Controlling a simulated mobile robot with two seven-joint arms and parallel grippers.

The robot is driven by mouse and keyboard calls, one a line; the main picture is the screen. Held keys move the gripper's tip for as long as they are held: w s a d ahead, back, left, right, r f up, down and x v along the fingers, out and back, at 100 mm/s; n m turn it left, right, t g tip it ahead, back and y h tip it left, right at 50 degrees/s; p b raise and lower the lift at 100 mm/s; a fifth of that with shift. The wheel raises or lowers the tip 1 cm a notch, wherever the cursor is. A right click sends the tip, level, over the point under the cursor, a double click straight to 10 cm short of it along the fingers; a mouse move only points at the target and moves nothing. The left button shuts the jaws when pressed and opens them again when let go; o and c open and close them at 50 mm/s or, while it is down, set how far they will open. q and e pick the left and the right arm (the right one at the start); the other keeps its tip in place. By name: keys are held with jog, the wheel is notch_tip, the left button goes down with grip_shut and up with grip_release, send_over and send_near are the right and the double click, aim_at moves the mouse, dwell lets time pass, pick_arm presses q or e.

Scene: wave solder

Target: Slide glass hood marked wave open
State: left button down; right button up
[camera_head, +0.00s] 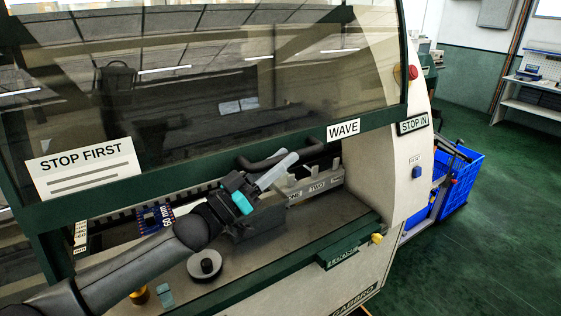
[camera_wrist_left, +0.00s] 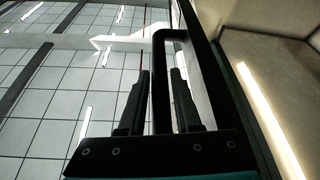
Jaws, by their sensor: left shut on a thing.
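The glass hood (camera_head: 215,75) has a dark see-through pane in a green frame, with a white WAVE label (camera_head: 343,129) at its lower right. A dark bar handle (camera_head: 304,151) runs below the frame's lower edge. My left gripper (camera_head: 284,163) is at this handle, under the frame. In the left wrist view, the handle (camera_wrist_left: 161,50) is a black loop, and one of its bars passes between the fingers of my left gripper (camera_wrist_left: 160,73). The gripper is shut on it. The fingers partly hide the bar. My right gripper is not in view.
Below the hood's frame, a worktop (camera_head: 340,207) shows with a blue circuit board (camera_head: 157,218) and a round knob (camera_head: 207,264). A red button (camera_head: 412,72) and a STOP IN sign (camera_head: 413,124) are on the right side. A blue crate (camera_head: 461,178) stands beyond.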

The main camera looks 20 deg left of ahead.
pick_arm(q)
jog(key=shift+r, duration=0.15)
jog(key=c, duration=0.6)
grip_release()
jog(key=shift+s+f, duration=0.1)
jog(key=shift+f, duration=0.15)
jog(key=b+v, duration=0.2)
jog(key=v, duration=1.3)
jog(key=shift+a, duration=0.1)
